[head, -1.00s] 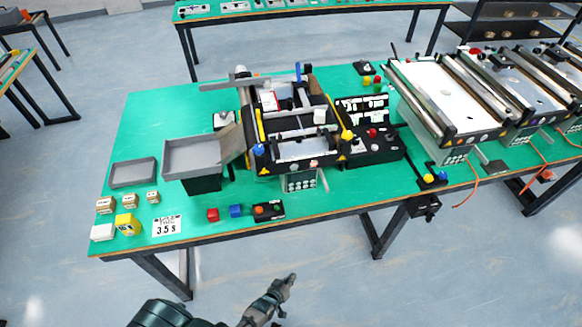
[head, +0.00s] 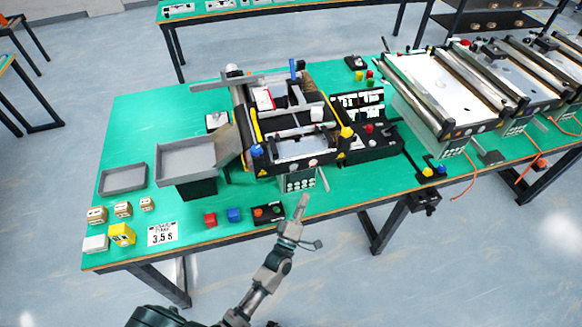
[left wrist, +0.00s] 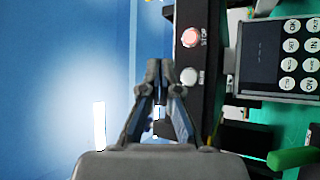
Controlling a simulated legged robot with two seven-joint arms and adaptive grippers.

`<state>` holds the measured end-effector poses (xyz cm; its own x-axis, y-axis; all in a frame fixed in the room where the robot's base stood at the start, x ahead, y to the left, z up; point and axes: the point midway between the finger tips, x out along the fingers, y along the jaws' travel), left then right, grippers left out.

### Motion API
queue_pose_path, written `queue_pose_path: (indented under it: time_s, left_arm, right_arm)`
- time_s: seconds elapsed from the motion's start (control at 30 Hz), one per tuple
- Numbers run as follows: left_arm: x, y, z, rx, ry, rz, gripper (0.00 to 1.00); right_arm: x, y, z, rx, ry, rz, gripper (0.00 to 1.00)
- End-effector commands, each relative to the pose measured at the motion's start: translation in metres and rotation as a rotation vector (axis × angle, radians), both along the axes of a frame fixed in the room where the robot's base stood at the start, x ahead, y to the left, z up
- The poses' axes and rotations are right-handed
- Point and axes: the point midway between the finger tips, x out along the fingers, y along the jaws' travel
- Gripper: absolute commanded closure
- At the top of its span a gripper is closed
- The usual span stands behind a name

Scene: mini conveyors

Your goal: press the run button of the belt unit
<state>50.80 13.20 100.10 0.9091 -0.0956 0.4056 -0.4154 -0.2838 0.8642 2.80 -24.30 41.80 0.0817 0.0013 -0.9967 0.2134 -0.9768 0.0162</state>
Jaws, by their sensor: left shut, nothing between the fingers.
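The belt unit (head: 262,158) stands on the green table in the head view, with small buttons on its front rail. My left gripper (head: 304,202) is shut and empty, just in front of the unit, near the table's front edge. In the left wrist view its fingers (left wrist: 160,75) appear left of the pale button; contact does not show. My right gripper is not in view.
A keypad box (left wrist: 280,55) adjoins the panel. A grey tray (head: 190,160) stands further left. Another conveyor (head: 440,90) is at right.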

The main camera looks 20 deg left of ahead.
Motion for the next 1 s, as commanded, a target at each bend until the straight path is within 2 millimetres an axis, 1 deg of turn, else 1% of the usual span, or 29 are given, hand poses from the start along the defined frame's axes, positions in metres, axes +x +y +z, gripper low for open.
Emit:
queue_pose_path:
  time_s: [0.1, 0.4, 0.53, 0.67, 1.0]
  left_arm:
    - [-0.001, 0.0, 0.006, -0.014, -0.014, -0.002, 1.0]
    - [0.0, 0.001, 0.006, -0.014, -0.014, -0.002, 1.0]
    - [0.004, 0.004, 0.005, -0.013, -0.015, -0.002, 1.0]
    - [0.016, 0.012, 0.004, -0.012, -0.014, -0.002, 1.0]
    - [0.055, 0.039, 0.003, -0.011, -0.014, -0.001, 1.0]
  right_arm:
    - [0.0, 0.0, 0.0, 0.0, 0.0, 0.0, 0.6]
    - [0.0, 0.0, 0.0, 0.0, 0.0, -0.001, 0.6]
    - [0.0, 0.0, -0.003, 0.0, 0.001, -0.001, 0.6]
    - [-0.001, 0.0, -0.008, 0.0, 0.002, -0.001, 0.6]
    - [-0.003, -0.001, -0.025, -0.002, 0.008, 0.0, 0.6]
